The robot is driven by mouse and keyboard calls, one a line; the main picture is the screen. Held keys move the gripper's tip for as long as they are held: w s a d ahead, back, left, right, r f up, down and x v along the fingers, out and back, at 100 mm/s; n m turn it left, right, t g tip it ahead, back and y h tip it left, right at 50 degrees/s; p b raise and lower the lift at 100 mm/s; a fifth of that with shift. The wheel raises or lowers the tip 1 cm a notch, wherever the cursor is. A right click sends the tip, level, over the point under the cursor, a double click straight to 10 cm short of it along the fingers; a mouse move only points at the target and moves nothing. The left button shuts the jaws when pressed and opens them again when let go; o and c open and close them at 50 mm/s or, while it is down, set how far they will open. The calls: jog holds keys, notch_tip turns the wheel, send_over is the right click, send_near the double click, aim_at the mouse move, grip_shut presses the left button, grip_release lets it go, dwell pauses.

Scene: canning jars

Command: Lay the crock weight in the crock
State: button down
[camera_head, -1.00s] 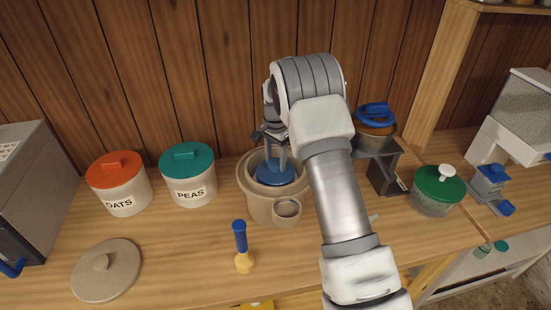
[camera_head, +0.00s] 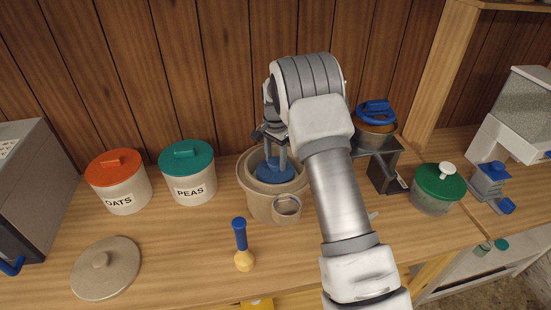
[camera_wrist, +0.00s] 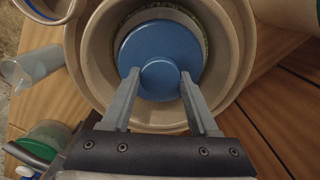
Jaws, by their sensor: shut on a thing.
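The crock (camera_head: 270,202) is a beige stoneware pot on the wooden counter, open at the top. The crock weight (camera_head: 276,171) is a blue disc with a round knob, and it also shows in the wrist view (camera_wrist: 160,45). My gripper (camera_head: 277,155) points down into the crock mouth and is shut on the weight's knob (camera_wrist: 160,78). The weight is within the crock's rim (camera_wrist: 237,60), with a gap between the disc and the wall. A pale ring with a greenish edge shows around the disc. Whether the weight touches anything beneath is hidden.
Orange-lidded OATS (camera_head: 118,181) and teal-lidded PEAS (camera_head: 188,173) canisters stand left. A stand with a blue-topped pot (camera_head: 375,127) and a green-lidded jar (camera_head: 438,188) are right.

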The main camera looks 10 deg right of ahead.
jog(key=shift+c, duration=0.7)
grip_release()
jog(key=shift+o, duration=0.4)
jog(key=shift+f, duration=0.1)
notch_tip(320, 180, up, 18)
jog(key=shift+f+b, duration=0.2)
jog(key=shift+b, duration=0.15)
jog(key=shift+r, duration=0.1)
